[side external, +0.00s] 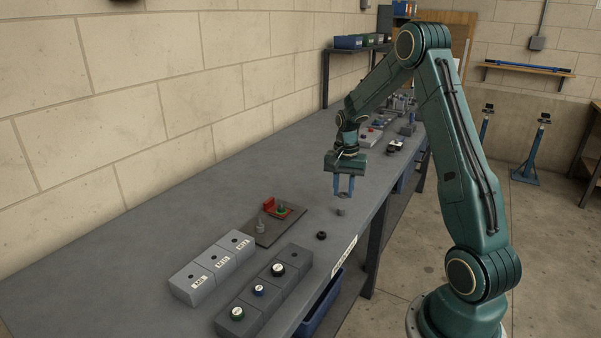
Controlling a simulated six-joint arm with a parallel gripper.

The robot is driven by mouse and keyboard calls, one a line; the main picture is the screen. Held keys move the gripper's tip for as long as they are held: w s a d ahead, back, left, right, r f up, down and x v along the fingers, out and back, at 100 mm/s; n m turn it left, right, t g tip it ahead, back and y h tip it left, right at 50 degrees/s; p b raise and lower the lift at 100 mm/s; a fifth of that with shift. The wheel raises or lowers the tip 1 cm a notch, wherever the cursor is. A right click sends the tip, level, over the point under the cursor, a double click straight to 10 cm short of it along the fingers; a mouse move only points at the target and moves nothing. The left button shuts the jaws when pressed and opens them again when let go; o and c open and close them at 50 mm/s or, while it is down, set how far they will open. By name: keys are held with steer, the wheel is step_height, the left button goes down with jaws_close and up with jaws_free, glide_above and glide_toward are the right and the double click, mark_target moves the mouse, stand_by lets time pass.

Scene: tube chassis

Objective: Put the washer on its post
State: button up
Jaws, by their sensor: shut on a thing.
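My gripper (344,191) points down above the bench with its two blue fingers shut on a small grey piece, seemingly the washer (343,196). The piece is small in the picture and partly covered by the fingers. A short grey cylinder (341,211) stands on the bench just below the fingertips; I cannot tell whether the held piece touches it. To the left, a dark base plate (252,239) carries a grey upright post (261,227), a green ring around another post (281,210) and a red block (268,204). I cannot tell which post is the washer's.
A black ring (322,235) lies on the bench near the front edge. Light grey labelled blocks (213,267) and a dark block row with round-topped pieces (262,305) stand at the near left. More parts (372,133) lie behind the gripper. The bench between gripper and plate is clear.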

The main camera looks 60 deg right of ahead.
mark_target(342, 208)
steer(key=shift+f, duration=0.15)
steer(key=shift+f, duration=1.4)
steer(key=shift+f, duration=0.45)
steer(key=o, duration=1)
steer(key=shift+r, duration=0.1)
step_height(342, 208, up, 14)
steer(key=shift+f, duration=0.2)
stand_by(0.3)
